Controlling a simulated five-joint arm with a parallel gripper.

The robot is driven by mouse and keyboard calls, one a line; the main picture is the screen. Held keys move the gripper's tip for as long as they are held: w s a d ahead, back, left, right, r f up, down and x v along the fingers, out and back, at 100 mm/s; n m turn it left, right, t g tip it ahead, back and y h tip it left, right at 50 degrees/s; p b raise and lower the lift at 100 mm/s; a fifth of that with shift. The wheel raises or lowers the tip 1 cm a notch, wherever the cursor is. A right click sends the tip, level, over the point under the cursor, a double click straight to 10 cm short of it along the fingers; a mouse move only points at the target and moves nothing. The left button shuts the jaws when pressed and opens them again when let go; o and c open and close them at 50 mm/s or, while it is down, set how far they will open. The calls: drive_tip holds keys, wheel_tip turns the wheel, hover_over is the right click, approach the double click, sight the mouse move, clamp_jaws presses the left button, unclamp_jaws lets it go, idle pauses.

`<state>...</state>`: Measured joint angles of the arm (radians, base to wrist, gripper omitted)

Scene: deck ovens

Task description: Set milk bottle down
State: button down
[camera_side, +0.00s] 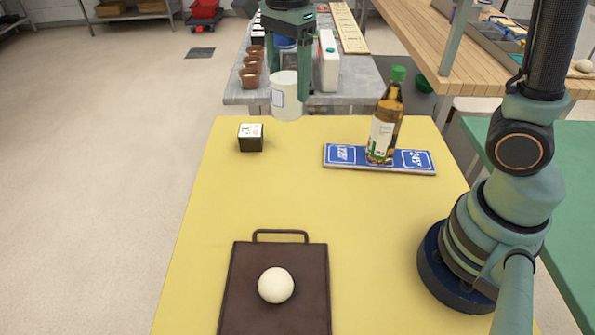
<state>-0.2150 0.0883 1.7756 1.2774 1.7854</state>
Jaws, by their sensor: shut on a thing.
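The milk bottle (286,101), white with a pale blue-edged label, hangs roughly upright in my gripper (294,75) near the far edge of the yellow table (220,200). My gripper points down from the top of the picture and is shut on the bottle. Its fingers partly hide the bottle's upper part. The bottle's base appears above the table's far edge; its exact height is hard to judge.
A small dark box with a white top (250,138) stands left of the bottle. A green-capped bottle (384,125) stands on a blue sign board (343,155) to the right. A dough ball (276,285) lies on a brown board (245,260). The table's middle is clear.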

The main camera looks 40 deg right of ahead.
drive_tip(key=c, duration=1.6)
unclamp_jaws()
wheel_tip(320, 180, down, 20)
drive_tip(key=shift+s+a, duration=0.1)
drive_tip(key=shift+s, duration=0.05)
drive_tip(key=c, duration=1.6)
unclamp_jaws()
drive_tip(key=shift+f, duration=0.1)
unclamp_jaws()
